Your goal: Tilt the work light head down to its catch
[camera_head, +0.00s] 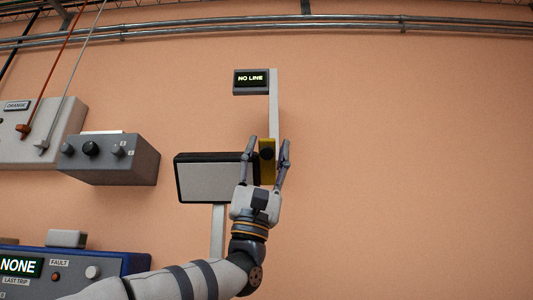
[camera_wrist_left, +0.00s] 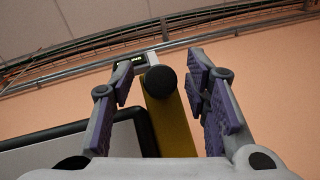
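The work light head (camera_head: 215,178) appears to be the black-framed panel with a pale face on a grey post (camera_head: 217,230); its dark edge also shows at the lower left of the left wrist view (camera_wrist_left: 70,145). A yellow bar (camera_wrist_left: 170,120) with a round black knob (camera_wrist_left: 160,79) stands just right of the panel; I cannot tell what it is fixed to. My left gripper (camera_head: 269,143) points up, fingers spread on either side of the bar. My right gripper is not in view.
A "NO LINE" display (camera_head: 251,80) on a grey upright (camera_head: 274,105) stands above my left gripper. A grey control box (camera_head: 110,158) and a blue console (camera_head: 95,262) are at left. Pipes (camera_head: 300,30) run along the top. The wall at right is clear.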

